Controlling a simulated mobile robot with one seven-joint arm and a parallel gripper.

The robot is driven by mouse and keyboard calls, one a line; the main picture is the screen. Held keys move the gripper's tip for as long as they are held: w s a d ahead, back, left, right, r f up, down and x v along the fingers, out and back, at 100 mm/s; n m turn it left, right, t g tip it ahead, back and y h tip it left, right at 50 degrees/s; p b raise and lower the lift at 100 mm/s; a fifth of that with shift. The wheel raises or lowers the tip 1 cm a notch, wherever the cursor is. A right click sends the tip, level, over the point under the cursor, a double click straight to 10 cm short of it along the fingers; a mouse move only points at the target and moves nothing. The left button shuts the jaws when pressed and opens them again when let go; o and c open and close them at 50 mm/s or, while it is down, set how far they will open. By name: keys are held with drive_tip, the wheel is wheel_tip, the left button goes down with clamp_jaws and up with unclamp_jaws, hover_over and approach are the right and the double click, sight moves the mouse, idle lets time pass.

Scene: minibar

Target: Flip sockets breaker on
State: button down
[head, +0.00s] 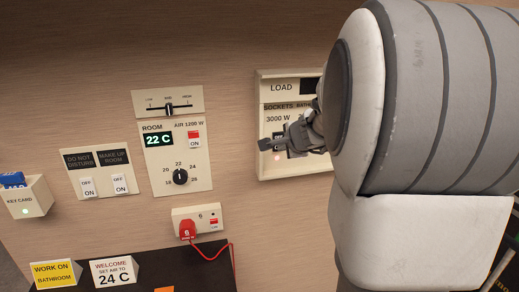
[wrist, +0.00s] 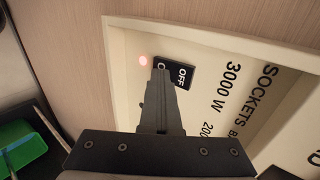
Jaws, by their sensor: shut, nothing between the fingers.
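The breaker panel (head: 263,90) is a cream board on the wood wall, lettered LOAD, SOCKETS and 3000 W. My arm hides much of its right side. In the wrist view the sockets breaker (wrist: 184,74) is a small black rocker with OFF readable and its other label mostly covered by my fingers. A pinkish-red light (wrist: 143,61) glows beside it. My gripper (wrist: 162,76) is shut and empty, its tips over or against the covered end of the rocker; I cannot tell whether they touch. In the head view my gripper (head: 268,145) is in front of the panel.
Left of the panel are the room thermostat (head: 153,182) reading 22 C, two white switches under dark labels (head: 97,158) and a key card holder (head: 27,203). A red plug (head: 187,230) sits in an outlet below. Signs (head: 113,272) stand at the bottom. The panel has a raised frame (wrist: 210,35).

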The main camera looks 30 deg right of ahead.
idle(0.3)
drive_tip(key=shift+w+r+p, duration=0.1)
drive_tip(key=shift+r+p, duration=0.65)
drive_tip(key=shift+r, duration=0.1)
drive_tip(key=shift+f, duration=0.1)
